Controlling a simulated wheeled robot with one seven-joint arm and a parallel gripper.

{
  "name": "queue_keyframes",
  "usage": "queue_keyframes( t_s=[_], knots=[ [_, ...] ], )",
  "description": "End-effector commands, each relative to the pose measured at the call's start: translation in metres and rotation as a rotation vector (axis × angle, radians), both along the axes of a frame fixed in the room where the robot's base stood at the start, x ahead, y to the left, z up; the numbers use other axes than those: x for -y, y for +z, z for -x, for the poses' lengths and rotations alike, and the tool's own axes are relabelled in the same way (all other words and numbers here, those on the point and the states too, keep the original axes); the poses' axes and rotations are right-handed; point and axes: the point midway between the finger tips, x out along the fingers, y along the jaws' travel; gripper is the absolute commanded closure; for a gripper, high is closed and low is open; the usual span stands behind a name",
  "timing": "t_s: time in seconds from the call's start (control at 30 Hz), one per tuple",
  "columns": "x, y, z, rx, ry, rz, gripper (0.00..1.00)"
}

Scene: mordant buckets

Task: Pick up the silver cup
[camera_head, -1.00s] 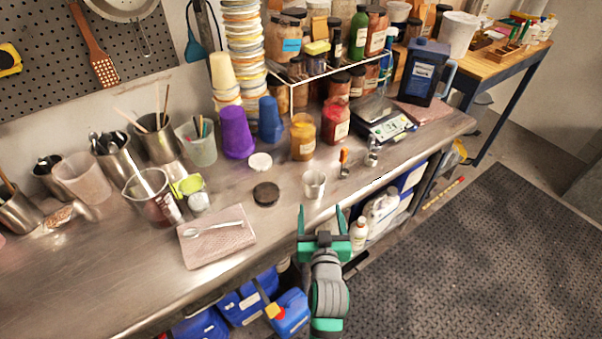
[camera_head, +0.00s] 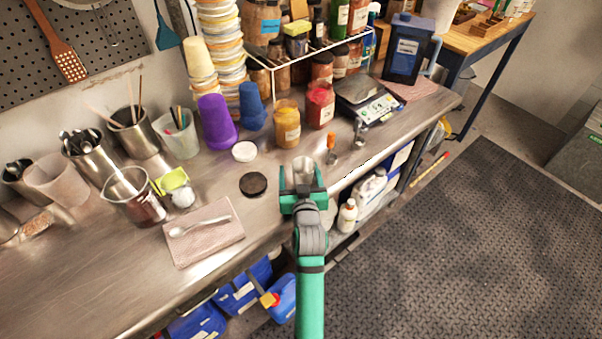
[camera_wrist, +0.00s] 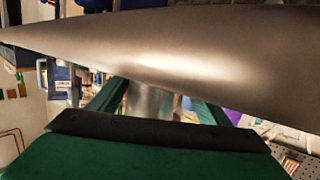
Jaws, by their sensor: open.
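The silver cup (camera_head: 304,170) is a small metal cup standing near the front edge of the steel bench. My green gripper (camera_head: 303,180) is at the cup, with its fingers apart and one on each side of it. The gripper body hides the lower part of the cup in the head view. In the wrist view, the cup (camera_wrist: 150,101) shows between the two green fingers, partly hidden by the dark gripper edge below and a large metallic surface above. I cannot tell whether either finger touches the cup.
A black lid (camera_head: 253,184) lies left of the cup, and a white lid (camera_head: 244,151) lies behind it. An orange-topped small item (camera_head: 331,149) and a scale (camera_head: 366,101) stand to the right. A spoon on a folded cloth (camera_head: 203,244) lies at the left.

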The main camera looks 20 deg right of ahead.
Motion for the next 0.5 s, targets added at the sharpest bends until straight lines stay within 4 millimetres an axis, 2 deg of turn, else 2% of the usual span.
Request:
queue_keyframes(
  t_s=[0.2, 0.47, 0.5],
  knots=[
    [0.012, -0.005, -0.021, -0.001, -0.009, 0.0, 0.29],
    [0.011, -0.005, -0.024, 0.0, -0.008, 0.001, 0.29],
    [0.011, -0.005, -0.024, 0.0, -0.008, 0.001, 0.34]
  ],
)
